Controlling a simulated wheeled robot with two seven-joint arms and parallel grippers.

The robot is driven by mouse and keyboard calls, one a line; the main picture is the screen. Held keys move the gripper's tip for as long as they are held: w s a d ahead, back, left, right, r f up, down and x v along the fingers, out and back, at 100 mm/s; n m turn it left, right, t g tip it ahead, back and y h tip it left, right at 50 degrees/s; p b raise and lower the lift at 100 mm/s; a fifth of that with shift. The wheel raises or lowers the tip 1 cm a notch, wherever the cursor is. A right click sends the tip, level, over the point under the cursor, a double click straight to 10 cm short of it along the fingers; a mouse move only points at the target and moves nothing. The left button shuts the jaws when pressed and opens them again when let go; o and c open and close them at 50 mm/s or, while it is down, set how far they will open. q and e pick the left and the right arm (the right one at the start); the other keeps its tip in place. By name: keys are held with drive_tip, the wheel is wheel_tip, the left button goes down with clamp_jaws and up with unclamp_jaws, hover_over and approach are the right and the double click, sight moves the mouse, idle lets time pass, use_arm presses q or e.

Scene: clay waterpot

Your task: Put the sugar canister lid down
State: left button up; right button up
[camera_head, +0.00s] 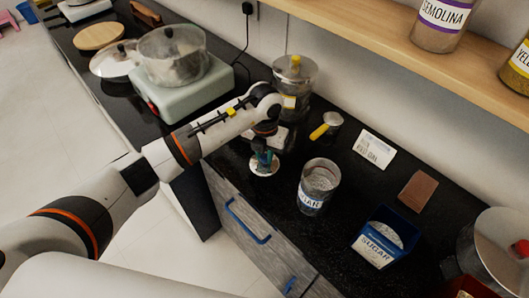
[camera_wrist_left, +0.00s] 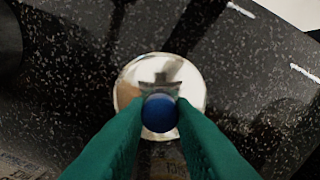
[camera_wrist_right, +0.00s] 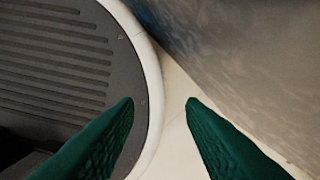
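The sugar canister lid (camera_head: 264,168) is a shiny round disc with a blue knob (camera_wrist_left: 160,113). My left gripper (camera_head: 264,150) is shut on the knob, with a green finger on each side of it. The lid shows below the fingers near the counter's front edge; I cannot tell whether it touches the counter. The sugar canister (camera_head: 313,197), clear with a blue SUGAR label, stands open to the right of the lid. My right gripper (camera_wrist_right: 160,103) is open and empty in the right wrist view, with floor showing between its fingers; it is not in the head view.
A blue container with a sugar packet (camera_head: 379,244) stands right of the canister. A metal-lidded jar (camera_head: 295,75), a yellow-handled cup (camera_head: 326,126), a white card (camera_head: 373,150) and a brown block (camera_head: 418,191) lie further back. Bare black counter (camera_head: 238,161) surrounds the lid.

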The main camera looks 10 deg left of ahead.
sight(264, 157)
use_arm(q)
drive_tip(key=o, duration=0.4)
drive_tip(key=shift+o, duration=0.2)
drive_tip(key=shift+r, duration=0.3)
wheel_tip(264, 157, up, 12)
drive_tip(key=b, duration=0.1)
drive_tip(key=shift+f+b, duration=0.15)
drive_tip(key=shift+b, duration=0.15)
